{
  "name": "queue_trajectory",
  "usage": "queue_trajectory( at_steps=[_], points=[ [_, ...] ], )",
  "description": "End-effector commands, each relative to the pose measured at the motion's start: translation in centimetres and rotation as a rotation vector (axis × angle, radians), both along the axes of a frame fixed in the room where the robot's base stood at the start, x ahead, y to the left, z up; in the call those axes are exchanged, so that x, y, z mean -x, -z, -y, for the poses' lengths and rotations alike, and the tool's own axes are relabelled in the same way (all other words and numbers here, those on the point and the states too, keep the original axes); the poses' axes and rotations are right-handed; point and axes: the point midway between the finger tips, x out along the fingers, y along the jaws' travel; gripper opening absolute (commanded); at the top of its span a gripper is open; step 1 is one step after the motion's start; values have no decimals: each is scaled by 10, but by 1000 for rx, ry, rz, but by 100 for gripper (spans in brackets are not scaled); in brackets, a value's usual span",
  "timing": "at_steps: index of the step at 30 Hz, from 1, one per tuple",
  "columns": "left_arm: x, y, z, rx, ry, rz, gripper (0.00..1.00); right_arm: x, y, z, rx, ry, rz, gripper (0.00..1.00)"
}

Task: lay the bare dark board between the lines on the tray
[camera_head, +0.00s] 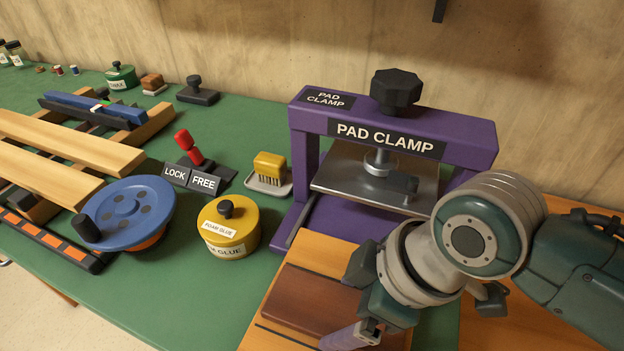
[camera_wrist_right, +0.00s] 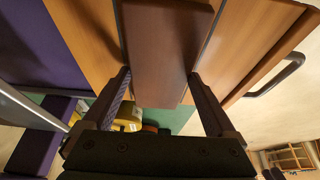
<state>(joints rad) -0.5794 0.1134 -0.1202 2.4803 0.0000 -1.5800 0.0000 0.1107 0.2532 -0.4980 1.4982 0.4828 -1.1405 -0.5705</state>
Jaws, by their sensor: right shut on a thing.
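The bare dark board (camera_head: 312,299) is a flat reddish-brown piece over the orange wooden tray (camera_head: 322,252) in front of the pad clamp. A dark line shows on the tray beside the board in the head view. In the right wrist view the board (camera_wrist_right: 165,50) appears between two dark lines on the tray (camera_wrist_right: 235,40). My right gripper (camera_wrist_right: 160,85) is shut on the board, one finger at each long side. In the head view the gripper (camera_head: 365,312) partly covers the board's right end. I cannot tell whether the board touches the tray. My left gripper is out of view.
The purple pad clamp (camera_head: 310,170) stands right behind the tray.

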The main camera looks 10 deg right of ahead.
Motion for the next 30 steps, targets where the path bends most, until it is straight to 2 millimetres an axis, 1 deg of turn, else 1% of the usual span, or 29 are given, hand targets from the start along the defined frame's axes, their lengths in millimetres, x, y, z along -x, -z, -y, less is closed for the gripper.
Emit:
queue_trajectory(
  at_steps=[1, 2, 4, 11, 14, 17, 24, 27, 30],
  points=[
    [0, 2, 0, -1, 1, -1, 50, 0, 3, 0, 0, 0, 0, 29],
    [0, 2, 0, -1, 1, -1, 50, 0, 3, 0, 1, 0, -1, 93],
    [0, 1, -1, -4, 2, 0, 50, 0, 2, 0, 1, 0, -1, 100],
    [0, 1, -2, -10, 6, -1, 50, 0, 1, 0, 0, 0, 0, 100],
    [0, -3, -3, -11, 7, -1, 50, 0, -6, 1, 1, 0, 1, 100],
    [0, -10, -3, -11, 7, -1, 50, 3, -22, 7, 2, 0, 3, 100],
    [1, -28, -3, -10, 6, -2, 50, 15, -73, 24, 1, -1, 2, 100],
    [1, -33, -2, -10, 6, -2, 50, 20, -90, 30, 2, -1, 2, 100],
    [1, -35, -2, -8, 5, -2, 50, 23, -103, 34, 0, 0, 0, 100]
  ],
)
